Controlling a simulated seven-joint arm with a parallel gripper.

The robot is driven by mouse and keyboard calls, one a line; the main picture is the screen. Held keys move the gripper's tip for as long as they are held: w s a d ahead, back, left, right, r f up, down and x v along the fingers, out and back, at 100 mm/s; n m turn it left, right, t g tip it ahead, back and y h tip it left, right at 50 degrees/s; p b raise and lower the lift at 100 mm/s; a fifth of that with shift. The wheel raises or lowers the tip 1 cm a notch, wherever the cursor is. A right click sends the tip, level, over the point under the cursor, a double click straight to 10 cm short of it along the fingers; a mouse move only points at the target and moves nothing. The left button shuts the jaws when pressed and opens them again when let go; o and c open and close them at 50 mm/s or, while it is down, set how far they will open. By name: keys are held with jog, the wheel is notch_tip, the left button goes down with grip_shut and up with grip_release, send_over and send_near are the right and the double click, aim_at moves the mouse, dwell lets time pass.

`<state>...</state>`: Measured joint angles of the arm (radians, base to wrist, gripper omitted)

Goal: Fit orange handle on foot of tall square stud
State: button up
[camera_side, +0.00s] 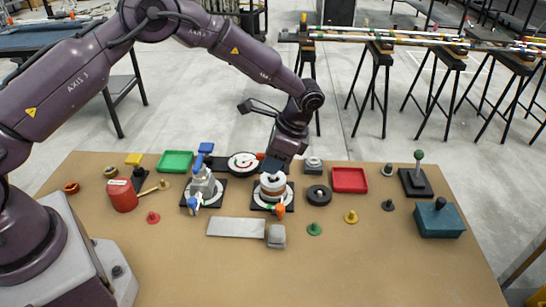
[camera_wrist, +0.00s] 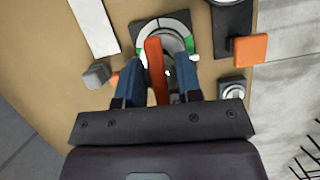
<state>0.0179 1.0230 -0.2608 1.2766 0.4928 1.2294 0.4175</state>
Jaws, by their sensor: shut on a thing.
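My gripper (camera_wrist: 160,75) points down over the right-hand round station (camera_side: 259,199) in the side view, and its blue fingers are shut on a long orange handle (camera_wrist: 156,66). In the wrist view the handle lies between the fingers, its far end over the station's grey and white ring (camera_wrist: 160,26) with green marks. A small orange knob (camera_side: 279,210) shows on the station's near side. I cannot make out a tall square stud; the fingers and handle cover the station's middle. Whether the handle touches the station is unclear.
A similar station with blue parts (camera_side: 203,189) stands to the left. An orange square (camera_wrist: 250,48) is beside the station in the wrist view. A grey plate (camera_side: 236,227) and grey block (camera_side: 276,236) lie in front. A black ring (camera_side: 319,195) and red tray (camera_side: 350,180) are right.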

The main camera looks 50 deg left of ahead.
jog(key=shift+f, duration=0.15)
jog(key=shift+f, duration=0.35)
jog(key=shift+f, duration=0.95)
dwell(1.4)
jog(key=o, duration=1.4)
jog(key=shift+c, duration=0.2)
jog(key=shift+r, duration=3.8)
